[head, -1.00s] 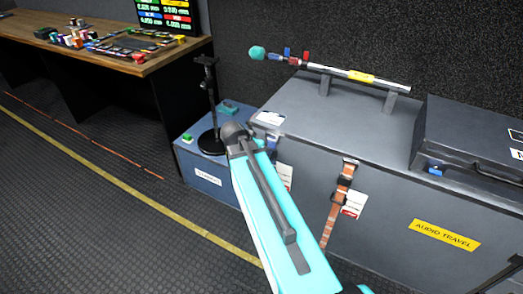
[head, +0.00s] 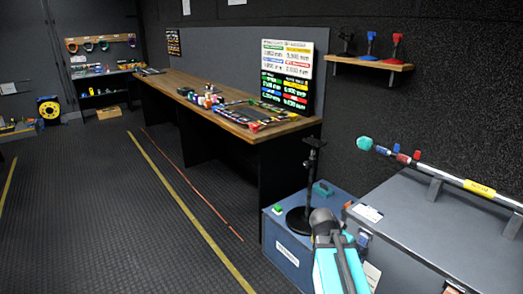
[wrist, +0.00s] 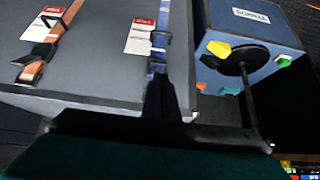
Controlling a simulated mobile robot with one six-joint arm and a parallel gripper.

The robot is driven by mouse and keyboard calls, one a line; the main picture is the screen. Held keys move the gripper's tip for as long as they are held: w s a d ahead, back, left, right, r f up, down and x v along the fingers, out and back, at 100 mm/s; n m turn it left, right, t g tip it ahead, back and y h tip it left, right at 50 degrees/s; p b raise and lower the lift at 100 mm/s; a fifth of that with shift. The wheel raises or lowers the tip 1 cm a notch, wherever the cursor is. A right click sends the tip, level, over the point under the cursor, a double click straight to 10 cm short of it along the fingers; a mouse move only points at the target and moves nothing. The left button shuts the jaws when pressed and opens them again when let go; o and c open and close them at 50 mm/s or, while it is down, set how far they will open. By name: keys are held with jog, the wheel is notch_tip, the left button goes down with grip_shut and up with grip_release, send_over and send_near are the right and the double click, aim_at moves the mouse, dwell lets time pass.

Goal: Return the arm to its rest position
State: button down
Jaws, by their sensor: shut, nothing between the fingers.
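My turquoise arm (head: 340,265) rises from the bottom edge of the head view, with a grey joint at its upper end in front of the blue box. My gripper is not made out in the head view. In the wrist view my gripper (wrist: 164,98) shows as a dark, narrow shape above a black bar and a dark teal body. It is shut and empty. It points towards the grey case, close to a blue strap (wrist: 159,38); I cannot tell whether they touch.
The blue box (head: 285,245) carries a black stand (head: 312,175). The grey case (head: 415,225) with a silver pole (head: 452,178) stands at right. A wooden desk (head: 215,110) runs behind. Shelf (head: 370,63) on the wall. The floor (head: 90,230) at left is open.

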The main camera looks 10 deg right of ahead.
jog(key=s+a+f+n+g+y, duration=0.1)
jog(key=s+a+f, duration=0.2)
jog(key=s+f, duration=0.35)
jog(key=s+a+f+n+g+y, duration=0.1)
jog(key=s+a+f+g, duration=0.2)
jog(key=f, duration=0.7)
jog(key=s+a+f+n, duration=0.1)
jog(key=s+a+f, duration=0.3)
jog(key=f, duration=0.4)
jog(key=s+a+f+n+g+y, duration=0.2)
jog(key=s+a+f+n, duration=0.2)
jog(key=s, duration=0.7)
jog(key=s+a+f+n+g+y, duration=0.2)
jog(key=s+a+f+n, duration=0.3)
jog(key=s+a+f, duration=0.3)
jog(key=shift+s+f+g+y+p, duration=0.35)
jog(key=shift+s+g, duration=0.25)
jog(key=shift+s, duration=0.8)
